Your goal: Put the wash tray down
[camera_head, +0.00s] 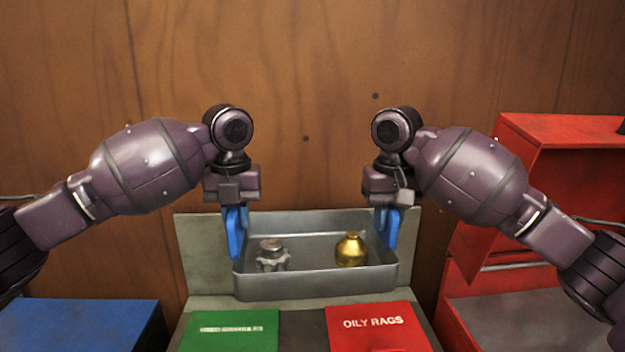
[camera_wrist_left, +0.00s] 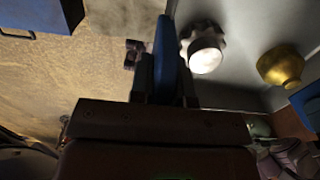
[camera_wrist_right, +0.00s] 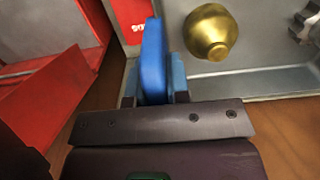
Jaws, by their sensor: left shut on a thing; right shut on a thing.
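The wash tray (camera_head: 315,283) is a shallow grey metal pan, about level, in the middle of the head view. It holds a silver toothed part (camera_head: 272,256) at left and a brass, rounded part (camera_head: 351,250) at right. I cannot tell whether the tray's underside touches the grey surface below.
A green bin (camera_head: 235,330) and a red "OILY RAGS" bin (camera_head: 372,325) sit in front of the tray. A blue box (camera_head: 80,325) is at left. A red cabinet (camera_head: 570,150) stands close at right. A wooden wall (camera_head: 310,80) is behind.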

